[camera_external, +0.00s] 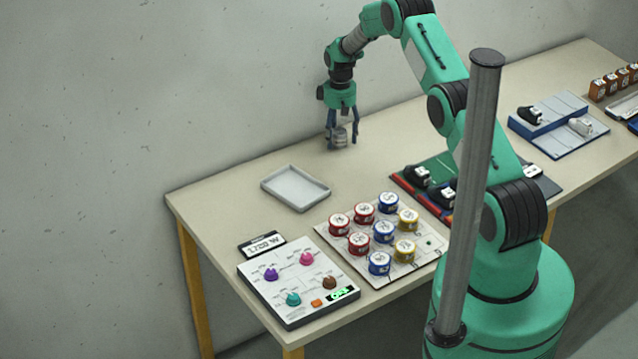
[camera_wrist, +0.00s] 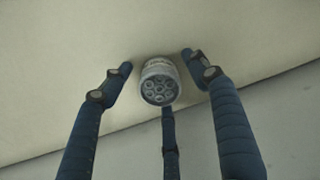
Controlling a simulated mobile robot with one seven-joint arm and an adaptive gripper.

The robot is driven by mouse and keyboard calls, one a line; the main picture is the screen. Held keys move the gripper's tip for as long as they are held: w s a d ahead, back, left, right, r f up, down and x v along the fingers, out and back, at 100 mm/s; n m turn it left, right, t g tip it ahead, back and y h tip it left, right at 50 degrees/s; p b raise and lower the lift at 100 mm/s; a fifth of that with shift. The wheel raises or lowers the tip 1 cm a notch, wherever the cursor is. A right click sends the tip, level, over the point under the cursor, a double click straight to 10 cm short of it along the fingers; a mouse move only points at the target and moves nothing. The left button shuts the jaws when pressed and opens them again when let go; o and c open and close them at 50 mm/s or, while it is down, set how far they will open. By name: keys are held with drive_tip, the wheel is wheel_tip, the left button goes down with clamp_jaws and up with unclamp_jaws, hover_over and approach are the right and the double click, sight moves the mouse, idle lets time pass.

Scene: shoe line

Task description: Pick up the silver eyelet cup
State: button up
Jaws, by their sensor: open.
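The silver eyelet cup (camera_wrist: 158,83) is a small round grey cup with several dark ring shapes in its open top. In the wrist view it sits between the fingers of my gripper (camera_wrist: 158,66), with gaps visible at the left and right fingertips. In the external view the cup (camera_external: 339,136) is at the back of the table, partly hidden by the fingers. My gripper (camera_external: 342,138) points down around it, open. Whether the third finger touches the cup cannot be told.
A grey tray (camera_external: 295,205) lies on the table (camera_external: 230,195) to the left of the cup. Nearer are a knob panel (camera_external: 285,312) and a board with several red, blue and yellow round containers (camera_external: 383,233). Trays with black shoe-like parts lie to the right. The table around the cup is clear.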

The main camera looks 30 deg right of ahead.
sight(339, 130)
drive_tip(key=shift+f, duration=0.1)
idle(0.5)
drive_tip(key=c, duration=1.4)
drive_tip(key=shift+o, duration=0.2)
drive_tip(key=shift+r, duration=1.8)
drive_tip(key=s+a, duration=0.1)
drive_tip(key=s, duration=0.4)
drive_tip(key=s+a+r, duration=0.1)
drive_tip(key=s, duration=0.4)
drive_tip(key=s+a, duration=0.1)
drive_tip(key=s, duration=0.4)
drive_tip(key=shift+s+r, duration=0.25)
drive_tip(key=shift+s, duration=0.1)
